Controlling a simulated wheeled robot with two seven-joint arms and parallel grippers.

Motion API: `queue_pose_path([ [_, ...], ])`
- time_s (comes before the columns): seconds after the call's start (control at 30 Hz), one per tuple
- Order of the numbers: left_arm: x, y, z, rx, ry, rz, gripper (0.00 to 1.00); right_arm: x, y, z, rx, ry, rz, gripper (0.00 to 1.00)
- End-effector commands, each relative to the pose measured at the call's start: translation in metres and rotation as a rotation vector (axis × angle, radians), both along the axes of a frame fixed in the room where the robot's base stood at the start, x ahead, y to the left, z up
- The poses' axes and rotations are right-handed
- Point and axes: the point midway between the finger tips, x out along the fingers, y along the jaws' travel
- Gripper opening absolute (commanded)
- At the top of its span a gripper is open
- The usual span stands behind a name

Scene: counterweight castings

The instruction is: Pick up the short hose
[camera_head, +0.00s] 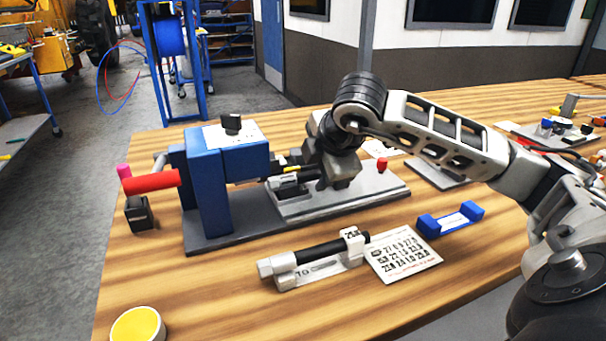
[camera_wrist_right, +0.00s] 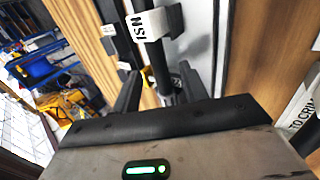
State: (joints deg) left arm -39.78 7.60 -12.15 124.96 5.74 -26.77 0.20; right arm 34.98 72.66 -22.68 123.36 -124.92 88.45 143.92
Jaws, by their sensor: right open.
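A black hose (camera_head: 320,251) lies in a light grey gauge holder (camera_head: 272,268) on the near side of the wooden table. My right gripper (camera_head: 292,182) is open over the grey plate of the blue press (camera_head: 215,180), behind that hose. Dark cylindrical parts lie beside its fingers; I cannot tell whether one is a hose. In the right wrist view the gripper (camera_wrist_right: 160,88) shows its two dark fingers apart, with small yellow and grey parts between or beyond them. A white lettered tag (camera_wrist_right: 153,25) sits on a black part just ahead. My left gripper is out of view.
The press has a red handle (camera_head: 151,182) to its left. The table's near middle is clear. More fixtures stand at the far right.

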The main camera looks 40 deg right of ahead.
Motion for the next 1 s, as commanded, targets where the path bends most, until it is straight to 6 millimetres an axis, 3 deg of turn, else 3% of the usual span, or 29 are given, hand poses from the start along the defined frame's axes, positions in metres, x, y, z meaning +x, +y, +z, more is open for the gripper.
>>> queue_pose_path([
  [0.33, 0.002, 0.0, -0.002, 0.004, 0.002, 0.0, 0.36, 0.007, -0.002, -0.01, 0.0, -0.001, 0.001, 0.44],
  [0.37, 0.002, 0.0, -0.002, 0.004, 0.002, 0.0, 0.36, 0.007, -0.002, -0.01, 0.0, -0.001, 0.001, 0.38],
  [0.5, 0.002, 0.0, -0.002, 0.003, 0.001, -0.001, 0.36, 0.006, -0.002, -0.01, 0.0, -0.001, 0.001, 0.0],
  [0.83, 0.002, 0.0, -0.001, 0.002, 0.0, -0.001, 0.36, 0.007, -0.002, -0.008, 0.0, -0.003, 0.001, 0.0],
  [1.0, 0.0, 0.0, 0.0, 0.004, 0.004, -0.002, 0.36, 0.007, -0.002, 0.002, 0.001, -0.005, 0.0, 0.0],
])
